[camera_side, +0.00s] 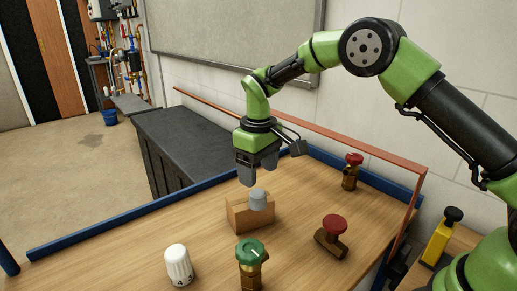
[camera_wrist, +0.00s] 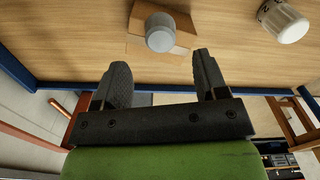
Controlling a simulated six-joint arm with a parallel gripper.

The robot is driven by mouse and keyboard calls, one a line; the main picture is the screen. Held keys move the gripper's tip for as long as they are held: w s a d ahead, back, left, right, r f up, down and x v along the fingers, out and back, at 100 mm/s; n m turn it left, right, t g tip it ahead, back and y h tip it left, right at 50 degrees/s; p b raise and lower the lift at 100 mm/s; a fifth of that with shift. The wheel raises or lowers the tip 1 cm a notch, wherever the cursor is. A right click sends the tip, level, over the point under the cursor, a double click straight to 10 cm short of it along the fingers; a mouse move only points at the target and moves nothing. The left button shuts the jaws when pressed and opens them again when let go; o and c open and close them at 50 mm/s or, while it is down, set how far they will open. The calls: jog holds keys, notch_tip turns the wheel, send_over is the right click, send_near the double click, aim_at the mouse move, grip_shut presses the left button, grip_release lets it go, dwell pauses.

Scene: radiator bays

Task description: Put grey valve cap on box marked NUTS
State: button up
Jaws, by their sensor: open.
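The grey valve cap (camera_side: 257,200) rests on top of a small brown cardboard box (camera_side: 240,218), towards the box's right side. No marking on the box can be read from these views. My gripper (camera_side: 258,174) is open and empty, a little above the cap and apart from it. In the wrist view the cap (camera_wrist: 160,34) and the box (camera_wrist: 184,30) lie beyond the two spread fingers, with nothing between them.
A white marked knob (camera_side: 179,265) and a green-topped brass valve (camera_side: 250,262) stand in front of the box. A red-topped valve (camera_side: 332,232) lies to the right; another (camera_side: 352,171) stands behind. Blue rails (camera_side: 130,222) edge the wooden table.

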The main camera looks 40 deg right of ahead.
aim_at(259, 192)
jog(key=s+d+r+m+t+y, duration=0.1)
jog(key=s+r+m+t, duration=0.1)
jog(key=s+r, duration=0.55)
jog(key=s+d+r+m+t, duration=0.15)
jog(key=s+r, duration=0.35)
jog(key=r, duration=0.6)
jog(key=s+f+m+t+y, duration=0.1)
jog(key=s+m+t, duration=0.2)
jog(key=s, duration=1)
jog(key=shift+s+f+t, duration=0.25)
jog(key=shift+f+t, duration=0.1)
jog(key=shift+o, duration=0.6)
jog(key=shift+w+a, duration=0.1)
